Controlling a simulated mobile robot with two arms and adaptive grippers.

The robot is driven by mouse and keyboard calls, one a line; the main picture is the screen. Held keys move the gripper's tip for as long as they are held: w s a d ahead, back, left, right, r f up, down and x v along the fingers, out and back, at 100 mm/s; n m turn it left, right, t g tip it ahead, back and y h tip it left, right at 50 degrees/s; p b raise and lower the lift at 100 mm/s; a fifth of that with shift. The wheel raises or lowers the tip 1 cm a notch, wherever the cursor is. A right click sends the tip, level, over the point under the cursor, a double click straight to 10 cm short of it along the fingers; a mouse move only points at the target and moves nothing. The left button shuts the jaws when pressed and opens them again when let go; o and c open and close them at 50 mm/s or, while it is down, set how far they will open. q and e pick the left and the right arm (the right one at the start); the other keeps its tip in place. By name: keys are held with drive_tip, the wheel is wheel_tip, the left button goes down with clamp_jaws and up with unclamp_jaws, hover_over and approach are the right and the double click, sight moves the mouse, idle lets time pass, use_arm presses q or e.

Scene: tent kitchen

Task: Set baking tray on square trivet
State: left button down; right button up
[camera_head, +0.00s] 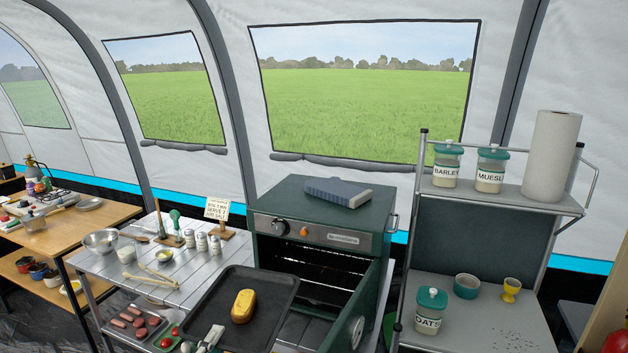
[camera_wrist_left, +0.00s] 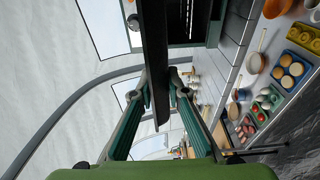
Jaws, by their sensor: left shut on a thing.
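The dark baking tray (camera_head: 270,318) is held level in the head view, in front of the open oven, with a yellow loaf (camera_head: 243,306) lying on it. My left gripper (camera_head: 211,338) is at the tray's near left edge. In the left wrist view the tray (camera_wrist_left: 157,50) shows edge-on, and the fingers of the left gripper (camera_wrist_left: 162,92) are shut on its rim from both sides. I cannot make out the square trivet; the tray hides part of the slatted table (camera_head: 205,262). My right gripper is not in view.
The green oven (camera_head: 290,228) has its door (camera_head: 355,310) open and a blue-grey folded thing (camera_head: 337,192) on top. A shelf with jars (camera_head: 490,168) stands right.

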use_arm(q)
drive_tip(key=s+d+r+n+y, duration=0.1)
drive_tip(key=s+r, duration=0.1)
drive_tip(key=s, duration=0.9)
drive_tip(key=s+d+r+n+y, duration=0.1)
drive_tip(key=s+r+y, duration=0.1)
drive_tip(key=s, duration=0.9)
drive_tip(key=shift+s+t, duration=0.25)
drive_tip(key=shift+t, duration=0.05)
drive_tip(key=shift+a, duration=0.1)
wheel_tip(320, 180, down, 3)
drive_tip(key=b, duration=0.3)
drive_tip(key=shift+f, duration=0.15)
